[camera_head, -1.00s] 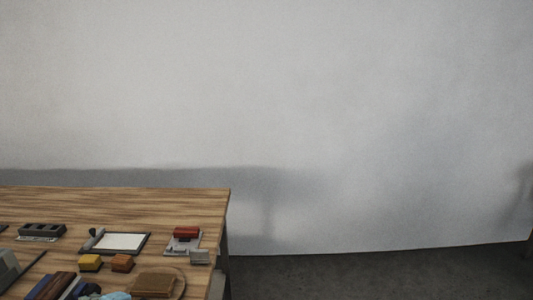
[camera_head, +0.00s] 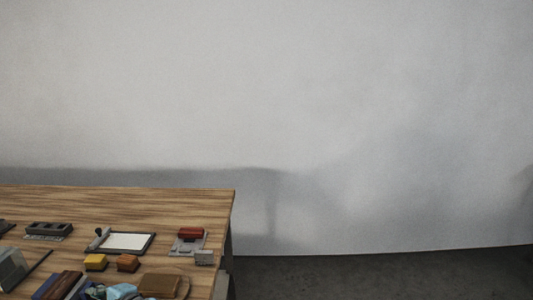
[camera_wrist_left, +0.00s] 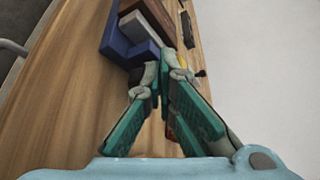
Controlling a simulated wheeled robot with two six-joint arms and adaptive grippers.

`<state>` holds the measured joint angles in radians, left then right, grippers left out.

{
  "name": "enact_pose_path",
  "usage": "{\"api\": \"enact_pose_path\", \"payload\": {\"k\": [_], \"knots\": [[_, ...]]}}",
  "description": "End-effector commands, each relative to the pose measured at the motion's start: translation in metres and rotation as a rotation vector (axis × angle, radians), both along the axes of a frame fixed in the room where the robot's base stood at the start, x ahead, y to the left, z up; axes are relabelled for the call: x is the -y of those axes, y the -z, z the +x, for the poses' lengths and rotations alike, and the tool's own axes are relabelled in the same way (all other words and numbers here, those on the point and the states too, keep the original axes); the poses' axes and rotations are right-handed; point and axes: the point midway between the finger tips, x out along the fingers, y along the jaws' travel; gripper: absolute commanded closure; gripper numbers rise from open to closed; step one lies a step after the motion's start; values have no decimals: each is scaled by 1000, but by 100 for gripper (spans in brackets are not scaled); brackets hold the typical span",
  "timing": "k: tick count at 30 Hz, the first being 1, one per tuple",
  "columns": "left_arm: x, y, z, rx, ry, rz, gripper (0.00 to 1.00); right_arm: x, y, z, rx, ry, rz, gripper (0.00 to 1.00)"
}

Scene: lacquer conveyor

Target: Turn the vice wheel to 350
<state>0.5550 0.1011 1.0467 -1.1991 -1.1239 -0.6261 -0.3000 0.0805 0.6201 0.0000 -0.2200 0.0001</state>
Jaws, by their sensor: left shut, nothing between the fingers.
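I cannot make out a vice wheel with a number scale in either view. A red block on a grey base (camera_head: 190,236) sits near the table's right end in the head view; I cannot tell whether it is part of a vice. My left gripper (camera_head: 94,291) shows at the bottom edge of the head view, a light-blue body with darker fingers. In the left wrist view its teal-padded fingers (camera_wrist_left: 164,74) are shut and empty, tips close to a blue block (camera_wrist_left: 125,42) and a brown block (camera_wrist_left: 150,18). My right gripper is in neither view.
The wooden table (camera_head: 130,200) has a clear back strip. On it are a white framed board (camera_head: 128,241), a yellow block (camera_head: 96,262), an orange block (camera_head: 128,263), a brown block (camera_head: 158,285) and a dark slotted holder (camera_head: 48,229). Floor is free to the right.

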Motion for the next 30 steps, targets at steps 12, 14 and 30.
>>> {"api": "enact_pose_path", "payload": {"k": [12, 14, 30], "knots": [[1, -8, -5, 1, 0, 0, 100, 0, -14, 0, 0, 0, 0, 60], [5, -6, -5, 1, 1, -1, 100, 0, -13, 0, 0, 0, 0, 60], [61, -6, -4, 0, 0, 0, 100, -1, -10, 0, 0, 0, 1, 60]]}}
